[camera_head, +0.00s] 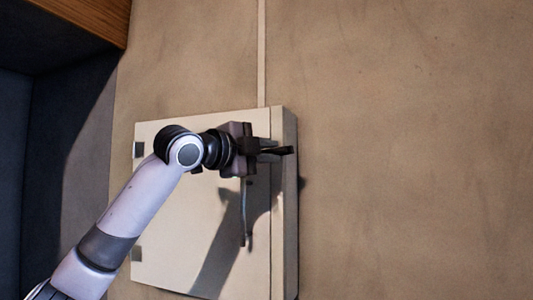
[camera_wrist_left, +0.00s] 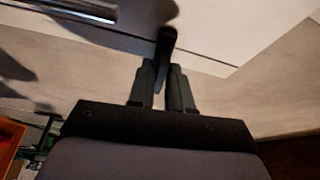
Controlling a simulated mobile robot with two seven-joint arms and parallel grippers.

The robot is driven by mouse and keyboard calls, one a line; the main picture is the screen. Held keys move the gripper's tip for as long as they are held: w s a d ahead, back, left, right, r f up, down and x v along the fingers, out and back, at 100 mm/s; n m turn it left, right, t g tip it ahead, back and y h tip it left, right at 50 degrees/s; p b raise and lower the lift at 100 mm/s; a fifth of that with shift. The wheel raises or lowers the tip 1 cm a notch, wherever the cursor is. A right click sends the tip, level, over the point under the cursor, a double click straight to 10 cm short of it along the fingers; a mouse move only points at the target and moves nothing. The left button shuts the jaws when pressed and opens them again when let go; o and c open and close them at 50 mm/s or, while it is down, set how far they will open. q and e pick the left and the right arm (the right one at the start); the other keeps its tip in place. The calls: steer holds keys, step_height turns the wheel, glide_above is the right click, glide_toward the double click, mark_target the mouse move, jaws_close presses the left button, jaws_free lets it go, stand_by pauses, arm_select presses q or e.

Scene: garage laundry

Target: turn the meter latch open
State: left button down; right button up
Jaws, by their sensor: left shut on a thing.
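The pale beige meter box (camera_head: 170,225) is mounted on the tan wall, with its door shut. My left gripper (camera_head: 272,150) is at the right edge of the box door, its fingers pointing right. It is shut on the dark meter latch (camera_head: 288,150). In the left wrist view the latch (camera_wrist_left: 166,42) is a dark lever between and beyond the fingertips (camera_wrist_left: 161,80). The fingers hide part of the latch, and I cannot tell how far it is turned. My right gripper is not in view.
A thin metal handle (camera_head: 244,215) stands out from the door below my gripper. Dark hinges (camera_head: 137,150) are on the door's left side. A conduit (camera_head: 261,55) runs up from the box. A dark cabinet (camera_head: 60,150) is at left; the wall to the right is clear.

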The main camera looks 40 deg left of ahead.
arm_select(q)
steer(key=shift+w+d+f+n+t+y+b, duration=0.1)
steer(key=shift+n+t+y+b, duration=0.75)
steer(key=shift+n, duration=2.6)
steer(key=shift+s+d+f+n+t+y+b, duration=0.25)
steer(key=shift+n+y+b, duration=0.65)
steer(key=shift+n+y, duration=1.75)
steer(key=shift+w+r+n+t+y+b, duration=0.2)
steer(key=shift+n+t+y+b, duration=0.55)
steer(key=shift+n, duration=3.55)
steer(key=shift+f+n, duration=0.15)
steer(key=shift+n, duration=0.15)
steer(key=c, duration=1.2)
jaws_free()
